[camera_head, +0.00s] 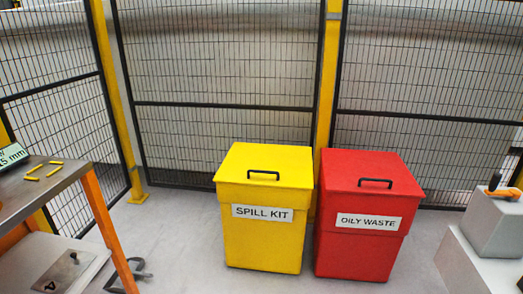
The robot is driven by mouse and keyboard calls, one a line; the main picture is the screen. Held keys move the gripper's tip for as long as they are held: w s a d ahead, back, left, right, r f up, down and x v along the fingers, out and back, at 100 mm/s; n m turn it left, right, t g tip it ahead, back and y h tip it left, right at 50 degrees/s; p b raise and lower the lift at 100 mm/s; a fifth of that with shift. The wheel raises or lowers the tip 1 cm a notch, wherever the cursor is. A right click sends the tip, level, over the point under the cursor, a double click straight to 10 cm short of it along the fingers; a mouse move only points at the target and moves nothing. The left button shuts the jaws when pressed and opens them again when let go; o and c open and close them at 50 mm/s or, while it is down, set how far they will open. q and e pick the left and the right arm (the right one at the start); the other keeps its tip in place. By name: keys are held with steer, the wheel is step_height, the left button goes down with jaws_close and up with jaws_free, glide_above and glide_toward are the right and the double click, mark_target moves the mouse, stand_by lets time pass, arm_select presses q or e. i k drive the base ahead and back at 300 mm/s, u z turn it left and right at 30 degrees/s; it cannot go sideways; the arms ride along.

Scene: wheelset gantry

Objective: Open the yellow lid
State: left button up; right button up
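A yellow bin (263,240) labelled "SPILL KIT" stands on the floor near the middle of the head view. Its yellow lid (267,157) lies flat on top and is closed. A black bar handle (264,174) sits near the front edge of the lid. Neither of my grippers shows in this view, so nothing of mine is seen touching the lid.
A red bin (362,245) labelled "OILY WASTE" stands close on the right. A workbench (50,187) with orange legs is at left, and grey blocks (492,225) are at right. Mesh fencing (225,70) closes the back. The floor (185,240) left of the yellow bin is clear.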

mark_target(273, 166)
steer(key=u, duration=0.15)
steer(key=i, duration=1.95)
steer(key=u, duration=0.1)
